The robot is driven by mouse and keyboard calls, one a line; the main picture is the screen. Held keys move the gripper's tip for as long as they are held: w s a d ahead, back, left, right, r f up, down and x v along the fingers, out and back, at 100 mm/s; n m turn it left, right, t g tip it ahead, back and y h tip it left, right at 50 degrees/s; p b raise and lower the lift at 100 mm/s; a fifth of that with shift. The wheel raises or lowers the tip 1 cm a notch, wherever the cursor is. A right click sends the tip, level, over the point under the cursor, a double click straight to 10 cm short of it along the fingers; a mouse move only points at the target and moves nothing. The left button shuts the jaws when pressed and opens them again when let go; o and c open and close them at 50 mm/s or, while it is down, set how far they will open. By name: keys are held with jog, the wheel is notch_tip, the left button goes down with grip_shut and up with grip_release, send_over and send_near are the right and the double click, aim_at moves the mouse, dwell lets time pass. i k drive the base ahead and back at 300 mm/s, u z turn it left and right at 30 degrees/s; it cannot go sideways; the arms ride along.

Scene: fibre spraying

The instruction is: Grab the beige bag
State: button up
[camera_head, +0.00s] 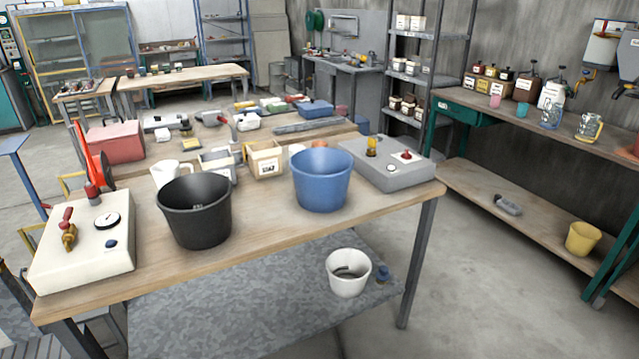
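I cannot make out a beige bag for certain in the head view. A beige open-topped box with a label (265,160) stands on the near wooden table (290,243), behind and between a black bucket (195,212) and a blue bucket (322,182). It looks more like a rigid bin than a bag. My gripper is not in view.
A white control box (85,240) stands at the table's left end, a grey one (387,162) at its right. A white bucket (348,275) sits on the lower shelf. A side bench (520,115) runs along the right. Bare floor (490,270) lies between.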

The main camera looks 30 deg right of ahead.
aim_at(265, 157)
jog(key=k, duration=0.65)
jog(key=u, duration=0.45)
jog(key=i, duration=1.65)
jog(key=z, duration=0.45)
